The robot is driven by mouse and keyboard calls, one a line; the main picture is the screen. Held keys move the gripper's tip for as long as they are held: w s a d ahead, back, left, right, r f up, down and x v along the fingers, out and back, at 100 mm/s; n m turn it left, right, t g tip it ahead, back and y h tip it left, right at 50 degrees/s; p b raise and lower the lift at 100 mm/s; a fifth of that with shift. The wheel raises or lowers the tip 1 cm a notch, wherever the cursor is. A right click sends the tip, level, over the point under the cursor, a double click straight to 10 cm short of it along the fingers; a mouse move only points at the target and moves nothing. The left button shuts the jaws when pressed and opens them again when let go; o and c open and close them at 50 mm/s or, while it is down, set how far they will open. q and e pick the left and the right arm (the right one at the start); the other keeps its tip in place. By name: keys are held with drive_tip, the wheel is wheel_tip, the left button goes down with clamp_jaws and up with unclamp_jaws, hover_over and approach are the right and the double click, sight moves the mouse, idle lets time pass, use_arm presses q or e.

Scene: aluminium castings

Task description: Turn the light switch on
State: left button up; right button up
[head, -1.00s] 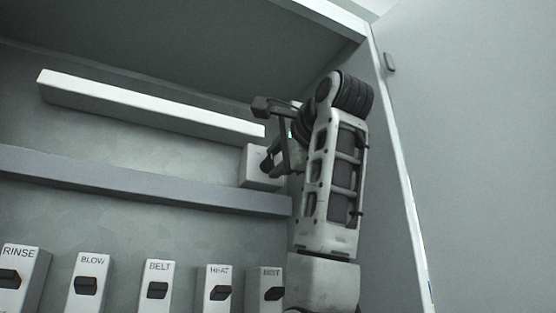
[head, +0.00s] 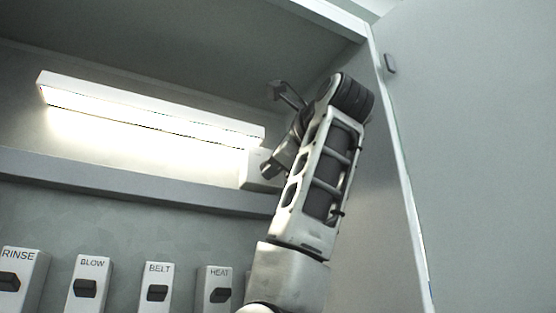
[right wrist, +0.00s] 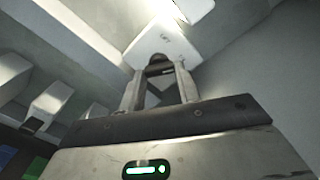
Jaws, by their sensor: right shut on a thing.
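The light switch (head: 256,172) is a pale box on the back wall, under the right end of a lit lamp bar (head: 150,115). My right arm partly hides the box in the head view. In the right wrist view the switch box (right wrist: 166,42) carries a small label that is hard to read. A dark lever (right wrist: 161,69) lies between the fingertips of my right gripper (right wrist: 160,78), which is shut on it. My left gripper is in neither view.
Below the shelf edge (head: 120,178) stands a row of switch boxes, including RINSE (head: 22,257), BLOW (head: 90,266), BELT (head: 159,270) and HEAT (head: 216,274). A side wall (head: 370,190) closes the right side near my arm.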

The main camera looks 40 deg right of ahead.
drive_tip(key=shift+f, duration=0.1)
idle(0.3)
drive_tip(key=o, duration=1)
drive_tip(key=shift+s, duration=0.1)
use_arm(q)
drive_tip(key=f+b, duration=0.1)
drive_tip(key=b, duration=0.1)
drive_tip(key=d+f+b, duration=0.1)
drive_tip(key=b, duration=0.2)
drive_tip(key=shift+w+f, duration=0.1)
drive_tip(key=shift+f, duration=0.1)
use_arm(e)
drive_tip(key=v, duration=1.6)
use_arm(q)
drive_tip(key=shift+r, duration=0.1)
use_arm(e)
drive_tip(key=shift+d, duration=0.1)
